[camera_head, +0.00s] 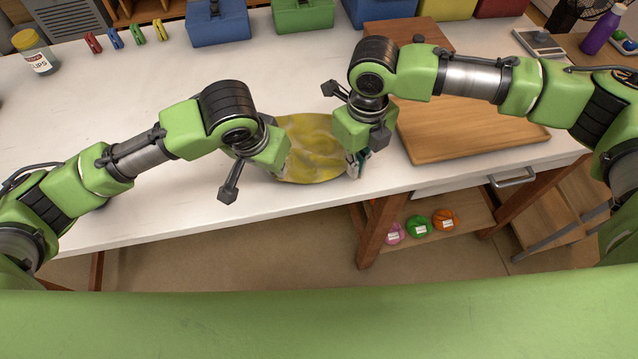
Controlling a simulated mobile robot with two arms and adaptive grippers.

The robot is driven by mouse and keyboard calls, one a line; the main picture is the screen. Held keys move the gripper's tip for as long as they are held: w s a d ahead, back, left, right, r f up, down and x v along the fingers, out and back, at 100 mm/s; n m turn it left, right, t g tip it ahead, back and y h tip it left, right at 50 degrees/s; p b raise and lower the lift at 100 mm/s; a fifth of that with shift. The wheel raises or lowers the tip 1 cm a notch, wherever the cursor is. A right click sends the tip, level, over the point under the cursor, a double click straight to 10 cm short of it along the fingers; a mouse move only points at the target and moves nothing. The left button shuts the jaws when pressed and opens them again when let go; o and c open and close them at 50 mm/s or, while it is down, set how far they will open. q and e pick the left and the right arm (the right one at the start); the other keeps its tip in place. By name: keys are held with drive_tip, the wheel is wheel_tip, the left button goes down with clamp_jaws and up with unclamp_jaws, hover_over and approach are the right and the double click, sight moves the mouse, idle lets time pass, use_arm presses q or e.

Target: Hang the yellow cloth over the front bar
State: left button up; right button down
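The yellow cloth (313,150) is a mottled yellow, rounded patch near the front edge of the white tabletop. Its left and right parts are partly hidden by my arms. My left gripper (284,166) is at the cloth's left edge, mostly covered by its own green wrist. My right gripper (355,166) points down at the cloth's right edge, close to the table's front edge. The frame does not show clearly whether either gripper is open or shut. A metal bar-shaped handle (513,177) is on the table's front at the right; no other front bar is clearly visible.
A wooden board (470,135) lies right of my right gripper. Blue (217,22) and green (303,14) boxes, coloured clips (138,34) and a lidded jar (36,52) stand farther back. Coloured round items (419,226) sit on a lower shelf. The tabletop's left-middle is clear.

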sight(278, 188)
use_arm(q)
drive_tip(key=o, duration=0.9)
drive_tip(key=shift+c, duration=1.2)
drive_tip(key=shift+w+r, duration=0.1)
drive_tip(key=shift+r, duration=0.3)
drive_tip(key=shift+c, duration=0.4)
wheel_tip(278, 188, up, 6)
drive_tip(key=m+g+y, duration=0.1)
drive_tip(key=m+g, duration=0.1)
drive_tip(key=g, duration=0.1)
drive_tip(key=f, duration=0.9)
drive_tip(key=shift+s+a+f, duration=0.15)
drive_tip(key=shift+s+a, duration=0.05)
drive_tip(key=shift+s, duration=0.1)
drive_tip(key=shift+f, duration=0.15)
drive_tip(key=shift+f, duration=0.8)
clamp_jaws()
